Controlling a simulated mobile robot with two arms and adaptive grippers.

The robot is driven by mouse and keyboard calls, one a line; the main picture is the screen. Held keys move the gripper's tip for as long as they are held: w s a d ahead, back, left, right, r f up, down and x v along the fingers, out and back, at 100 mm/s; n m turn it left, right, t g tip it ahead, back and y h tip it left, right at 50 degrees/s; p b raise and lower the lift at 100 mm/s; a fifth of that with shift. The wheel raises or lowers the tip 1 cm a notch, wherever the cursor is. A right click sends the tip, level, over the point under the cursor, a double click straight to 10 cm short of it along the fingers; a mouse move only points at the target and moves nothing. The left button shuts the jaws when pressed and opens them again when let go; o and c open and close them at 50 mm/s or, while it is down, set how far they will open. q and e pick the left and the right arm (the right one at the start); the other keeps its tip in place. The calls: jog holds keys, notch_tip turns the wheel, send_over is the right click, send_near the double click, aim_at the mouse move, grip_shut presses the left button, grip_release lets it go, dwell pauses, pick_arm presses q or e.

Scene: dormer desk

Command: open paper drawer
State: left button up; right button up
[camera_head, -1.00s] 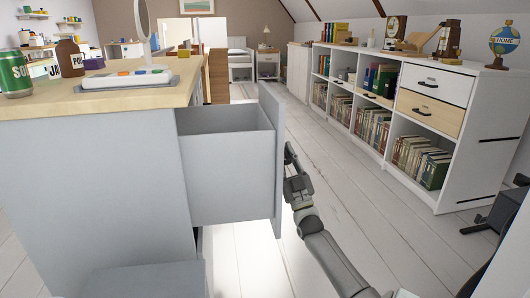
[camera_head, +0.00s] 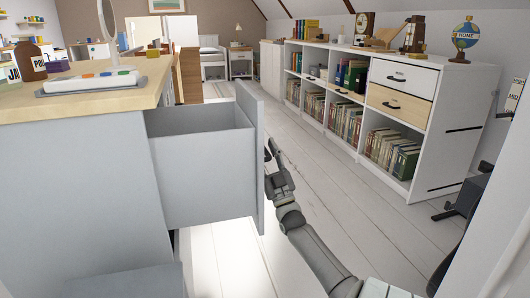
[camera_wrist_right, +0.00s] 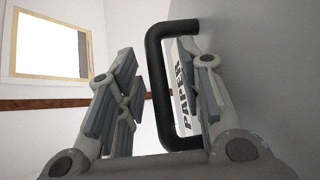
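The paper drawer (camera_head: 200,180) is a deep grey drawer, pulled well out of the grey desk cabinet (camera_head: 75,190) in the head view. Its inside shows from above and looks empty where visible. Its front panel stands edge-on and hides its handle there. My right gripper (camera_head: 272,165) is at the outer side of that panel. In the right wrist view, the black bar handle (camera_wrist_right: 157,90) stands between the spread fingers of my right gripper (camera_wrist_right: 165,85), with a gap to the left finger. The PAPER label (camera_wrist_right: 184,95) shows partly behind the right finger. My left gripper is not in view.
The desk top (camera_head: 100,100) holds a white tray (camera_head: 92,82), a brown bottle (camera_head: 30,62) and a round mirror. A white bookshelf (camera_head: 450,130) runs along the right wall. A dark object (camera_head: 465,200) stands at the right. The floor (camera_head: 330,190) between is clear.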

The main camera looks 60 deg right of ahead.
jog(key=v, duration=1.2)
jog(key=shift+s, duration=0.1)
